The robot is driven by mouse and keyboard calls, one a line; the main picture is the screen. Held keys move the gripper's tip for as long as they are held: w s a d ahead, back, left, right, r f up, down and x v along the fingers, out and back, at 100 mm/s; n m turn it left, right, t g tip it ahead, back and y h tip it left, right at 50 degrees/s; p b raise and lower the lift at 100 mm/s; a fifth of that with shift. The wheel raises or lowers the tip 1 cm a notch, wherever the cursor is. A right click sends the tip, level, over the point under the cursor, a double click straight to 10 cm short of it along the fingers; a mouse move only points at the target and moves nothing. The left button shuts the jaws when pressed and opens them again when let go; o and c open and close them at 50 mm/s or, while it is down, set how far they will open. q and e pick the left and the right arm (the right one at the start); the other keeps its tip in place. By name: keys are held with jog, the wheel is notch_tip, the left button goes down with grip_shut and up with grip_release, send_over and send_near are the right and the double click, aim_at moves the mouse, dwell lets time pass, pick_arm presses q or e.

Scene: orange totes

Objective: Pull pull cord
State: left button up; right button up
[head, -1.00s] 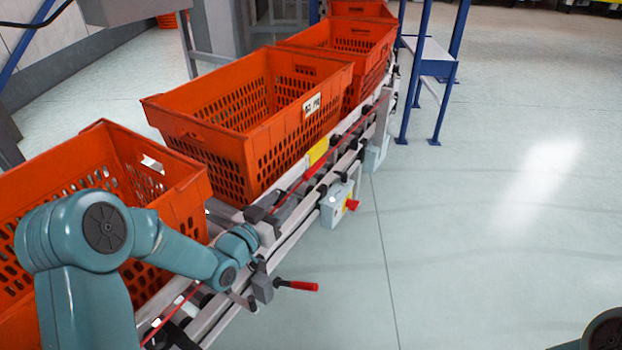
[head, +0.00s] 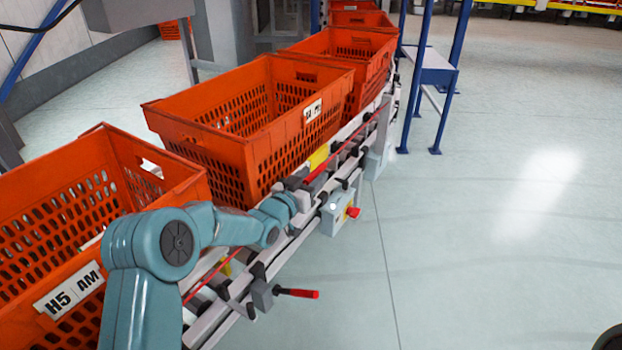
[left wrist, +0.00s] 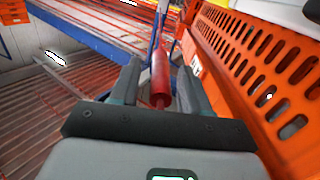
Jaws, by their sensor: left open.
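The red pull cord (head: 210,275) runs along the near side of the conveyor, in front of the orange totes. It also shows beyond my left gripper, going up and to the right. My left gripper (head: 302,186) is at the cord, beside the middle tote, and my own wrist partly hides it. In the left wrist view, a red rod-like length of the cord (left wrist: 160,80) lies between the two open fingers of my left gripper (left wrist: 157,88). I cannot tell whether either finger touches it.
Orange totes (head: 255,160) stand in a row on the conveyor, close to my left arm. A grey control box (head: 335,215) with a red knob and a red-handled lever (head: 298,293) stick out from the conveyor's side.

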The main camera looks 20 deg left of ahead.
pick_arm(q)
grip_shut()
jog(key=s+d+b, duration=0.1)
jog(key=d+b, duration=0.2)
jog(key=d, duration=0.3)
jog(key=shift+s, duration=0.25)
grip_release()
jog(key=shift+f, duration=0.1)
jog(key=p+v, duration=0.2)
jog(key=v, duration=1.4)
jog(key=shift+a, duration=0.2)
